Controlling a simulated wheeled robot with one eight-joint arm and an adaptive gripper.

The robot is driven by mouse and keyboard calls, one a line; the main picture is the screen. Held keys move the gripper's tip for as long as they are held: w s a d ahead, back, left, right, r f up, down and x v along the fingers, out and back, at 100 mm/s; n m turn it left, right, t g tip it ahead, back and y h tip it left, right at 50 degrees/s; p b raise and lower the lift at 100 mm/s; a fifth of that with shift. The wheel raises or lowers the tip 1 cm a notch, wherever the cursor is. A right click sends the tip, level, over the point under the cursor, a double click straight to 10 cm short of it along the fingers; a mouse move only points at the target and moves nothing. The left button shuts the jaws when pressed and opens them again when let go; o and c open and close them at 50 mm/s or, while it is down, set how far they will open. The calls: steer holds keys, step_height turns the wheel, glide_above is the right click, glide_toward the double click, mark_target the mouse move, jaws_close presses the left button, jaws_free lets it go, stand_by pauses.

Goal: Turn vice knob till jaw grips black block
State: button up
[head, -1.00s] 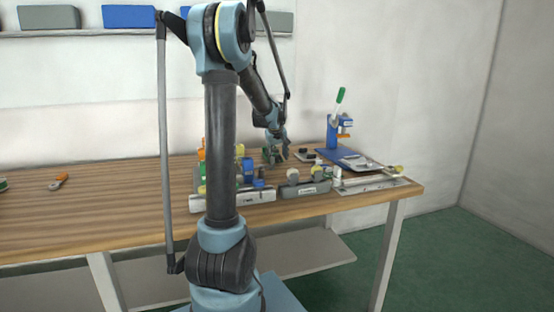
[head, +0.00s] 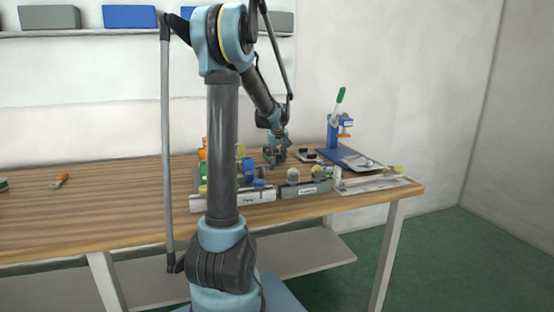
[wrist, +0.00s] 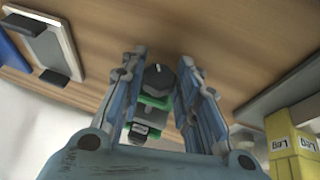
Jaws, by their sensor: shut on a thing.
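My gripper (wrist: 161,60) has its two blue-grey fingers closed on either side of the dark grey vice knob (wrist: 158,78). The knob has a light mark on its top. Below it in the wrist view is the vice (wrist: 154,101), with green and grey parts. A small dark piece (wrist: 143,131) lies at the vice's lower end. It may be the black block, but I cannot tell whether the jaw touches it. In the head view my gripper (head: 277,146) is over the small green vice (head: 269,157) on the bench, and the knob is hidden there.
The wooden bench (head: 120,195) holds bins and parts (head: 245,172) left of the vice. A blue press (head: 341,130) with a green handle stands at the right. A metal tray (wrist: 45,45) and yellow boxes (wrist: 292,140) flank the gripper in the wrist view.

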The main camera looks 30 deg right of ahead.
steer(key=shift+d+t+y, duration=0.25)
steer(key=shift+t+y, duration=0.15)
steer(key=shift+y, duration=0.8)
steer(key=shift+s+d+m+t+y, duration=0.15)
steer(key=shift+m+t+y, duration=0.35)
steer(key=shift+y, duration=1.2)
steer(key=o, duration=1.1)
steer(key=shift+c, duration=0.2)
steer(key=v, duration=1.1)
steer(key=shift+d+r, duration=0.3)
steer(key=shift+s, duration=0.1)
